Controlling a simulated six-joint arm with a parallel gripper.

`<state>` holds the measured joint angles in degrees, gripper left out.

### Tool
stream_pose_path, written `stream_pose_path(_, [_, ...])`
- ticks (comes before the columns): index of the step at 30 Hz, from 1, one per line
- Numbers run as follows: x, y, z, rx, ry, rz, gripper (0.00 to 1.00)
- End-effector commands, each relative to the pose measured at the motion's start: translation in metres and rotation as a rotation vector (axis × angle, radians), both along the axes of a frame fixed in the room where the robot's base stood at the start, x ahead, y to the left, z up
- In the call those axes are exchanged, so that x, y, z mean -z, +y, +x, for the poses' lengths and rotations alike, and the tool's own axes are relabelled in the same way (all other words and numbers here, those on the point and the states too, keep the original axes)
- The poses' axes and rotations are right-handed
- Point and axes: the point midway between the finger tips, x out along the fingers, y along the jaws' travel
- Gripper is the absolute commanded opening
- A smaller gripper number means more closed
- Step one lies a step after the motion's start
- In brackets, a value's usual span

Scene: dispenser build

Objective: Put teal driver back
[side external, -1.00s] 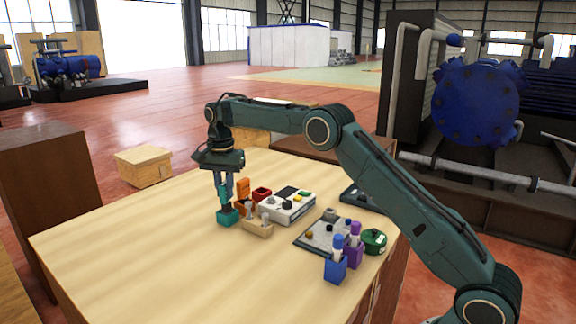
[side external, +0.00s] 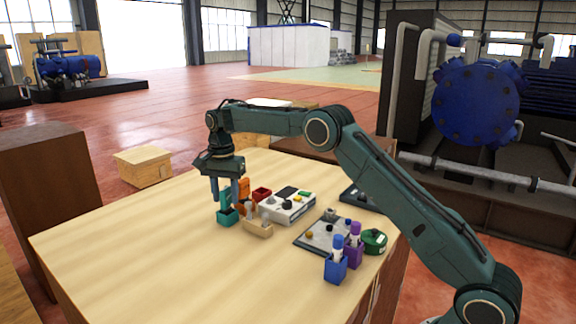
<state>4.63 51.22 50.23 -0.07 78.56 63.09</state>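The teal driver (side external: 225,200) stands upright in the small teal holder (side external: 228,218) near the middle of the table; only its handle shows. My gripper (side external: 225,194) is directly above the holder, pointing down. Its two fingers are spread apart, one on either side of the driver's handle, and do not appear to press on it. The driver's lower part is hidden inside the holder.
Close to the right are an orange driver (side external: 243,188), a tan holder (side external: 258,229) and a red holder (side external: 262,194). A white device (side external: 290,207), a grey board (side external: 322,238), and blue (side external: 336,270) and purple (side external: 354,257) holders stand farther right. The table's left front is clear.

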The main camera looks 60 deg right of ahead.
Motion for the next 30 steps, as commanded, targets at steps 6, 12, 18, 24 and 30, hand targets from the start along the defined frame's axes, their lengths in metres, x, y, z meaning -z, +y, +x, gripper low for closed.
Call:
stream_pose_path(6, [-0.007,0.000,0.000,0.000,-0.001,-0.001,0.39])
stream_pose_path(12, [-0.026,0.000,0.001,0.000,-0.004,-0.001,0.39])
stream_pose_path(18, [-0.049,0.000,0.001,0.000,-0.002,0.000,0.39])
stream_pose_path(24, [-0.067,0.000,0.001,0.000,-0.001,-0.001,0.39])
stream_pose_path(30, [-0.076,0.000,0.000,0.000,0.000,0.000,0.39])
